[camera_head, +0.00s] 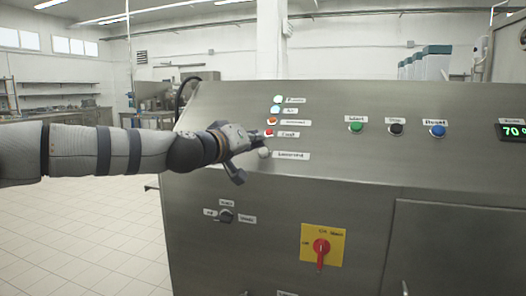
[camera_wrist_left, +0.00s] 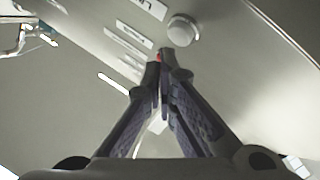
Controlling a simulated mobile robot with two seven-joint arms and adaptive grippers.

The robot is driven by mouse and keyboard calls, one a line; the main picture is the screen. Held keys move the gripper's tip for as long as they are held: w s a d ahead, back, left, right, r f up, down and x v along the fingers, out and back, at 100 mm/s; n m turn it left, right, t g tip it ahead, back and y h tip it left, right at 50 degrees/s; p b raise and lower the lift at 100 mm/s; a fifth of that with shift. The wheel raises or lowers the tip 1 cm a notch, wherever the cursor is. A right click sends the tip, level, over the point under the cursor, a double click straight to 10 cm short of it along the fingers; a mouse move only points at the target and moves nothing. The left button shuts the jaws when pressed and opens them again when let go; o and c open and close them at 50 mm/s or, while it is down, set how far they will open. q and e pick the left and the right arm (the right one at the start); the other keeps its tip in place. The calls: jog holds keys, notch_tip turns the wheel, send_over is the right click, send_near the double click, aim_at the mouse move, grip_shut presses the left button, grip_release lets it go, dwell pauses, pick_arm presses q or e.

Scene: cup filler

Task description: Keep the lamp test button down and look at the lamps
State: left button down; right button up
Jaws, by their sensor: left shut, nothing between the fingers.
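The lamp test button (camera_head: 264,153), round and white, sits at the bottom of a column on the steel panel. It also shows in the left wrist view (camera_wrist_left: 183,30). Above it are a red lamp (camera_head: 269,133), an orange lamp (camera_head: 272,122), a pale blue lamp (camera_head: 275,110) and a pale green-white lamp (camera_head: 277,99). The upper two look bright; whether all are lit is unclear. My left gripper (camera_head: 262,143) is shut and empty, its tips beside the button. In the left wrist view the button appears just past the fingertips (camera_wrist_left: 167,56); I cannot tell contact. My right gripper is out of view.
Green (camera_head: 356,127), black (camera_head: 396,129) and blue (camera_head: 438,131) buttons sit to the right, with a display (camera_head: 511,132) beyond. Below are a black selector (camera_head: 226,215) and a red rotary switch (camera_head: 320,247) on a yellow plate. Tiled floor (camera_head: 90,235) is open at left.

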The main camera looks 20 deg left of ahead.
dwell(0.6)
pick_arm(q)
jog(key=shift+w+f, duration=0.3)
jog(key=shift+f, duration=0.05)
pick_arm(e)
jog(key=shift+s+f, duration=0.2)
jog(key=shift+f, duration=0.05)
pick_arm(q)
jog(key=shift+w+f+b, duration=0.3)
jog(key=shift+f+b, duration=0.1)
jog(key=shift+f, duration=0.05)
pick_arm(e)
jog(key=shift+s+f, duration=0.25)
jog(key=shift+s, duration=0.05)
pick_arm(q)
jog(key=shift+r, duration=0.1)
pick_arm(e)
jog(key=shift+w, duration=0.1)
pick_arm(q)
jog(key=shift+s+r+p, duration=0.55)
jog(key=shift+s+r, duration=0.05)
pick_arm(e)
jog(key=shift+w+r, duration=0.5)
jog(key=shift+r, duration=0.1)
